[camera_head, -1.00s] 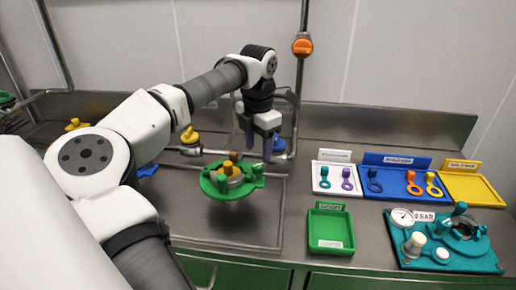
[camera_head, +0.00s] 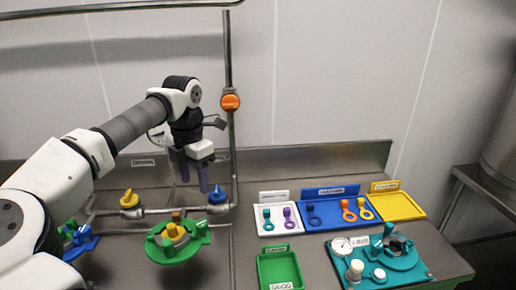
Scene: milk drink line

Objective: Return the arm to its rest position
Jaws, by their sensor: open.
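My arm reaches in from the left of the head view. My gripper (camera_head: 194,176) hangs with its fingers pointing down, open and with nothing visible between them. It is above and behind the green round fitting (camera_head: 178,246), which has a yellow knob and a brown block on top. The fingers appear apart from the fitting and near the blue valve handle (camera_head: 217,195) on the pipe.
A vertical pipe with an orange valve (camera_head: 230,102) stands just right of my gripper. A yellow valve (camera_head: 129,199) is to the left. Right are a green tray (camera_head: 262,272), white tray (camera_head: 260,221), blue tray (camera_head: 337,220), yellow tray (camera_head: 409,208) and teal gauge plate (camera_head: 412,277).

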